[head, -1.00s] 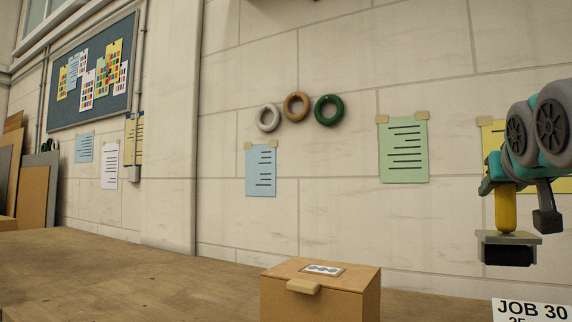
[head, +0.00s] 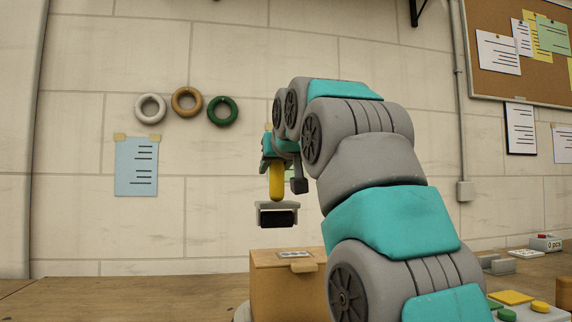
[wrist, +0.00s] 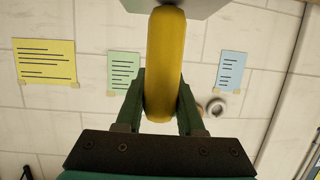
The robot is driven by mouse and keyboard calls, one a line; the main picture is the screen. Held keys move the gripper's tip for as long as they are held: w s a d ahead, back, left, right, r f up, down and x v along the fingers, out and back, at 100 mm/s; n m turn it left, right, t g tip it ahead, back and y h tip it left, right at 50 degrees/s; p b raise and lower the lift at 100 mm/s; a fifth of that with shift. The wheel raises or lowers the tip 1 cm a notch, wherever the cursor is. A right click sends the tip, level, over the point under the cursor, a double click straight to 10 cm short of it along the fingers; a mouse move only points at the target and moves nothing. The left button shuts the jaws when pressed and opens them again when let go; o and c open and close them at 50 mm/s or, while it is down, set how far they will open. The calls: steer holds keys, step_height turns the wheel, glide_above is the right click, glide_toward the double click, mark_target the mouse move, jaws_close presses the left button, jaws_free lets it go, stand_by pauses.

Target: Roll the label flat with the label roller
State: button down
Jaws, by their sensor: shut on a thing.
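My gripper (head: 271,160) is shut on the yellow handle of the label roller (head: 277,214), which hangs upright with its black roller at the bottom. In the wrist view the yellow handle (wrist: 165,65) stands between the two green fingers (wrist: 160,105). The roller is in the air, above and a little left of the brown box (head: 270,285). A white label (head: 295,254) with dark marks lies on top of the box, near its front edge. From here I cannot tell whether the label is flat. My arm hides the box's right part.
The box stands on a wooden bench (head: 120,292), clear to its left. At the right are yellow and green pieces (head: 511,298) and a counter box (head: 545,243). Behind are a wall with three rings (head: 187,102) and a blue sheet (head: 136,167).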

steer(key=w+d+f+b, duration=0.1)
steer(key=d+f+b, duration=0.3)
steer(key=f, duration=0.1)
steer(key=shift+d+m+h, duration=0.15)
steer(key=shift+m+h, duration=0.15)
steer(key=shift+h, duration=0.1)
stand_by(0.5)
steer(key=shift+f+b, duration=0.55)
steer(key=shift+f, duration=0.15)
stand_by(1.5)
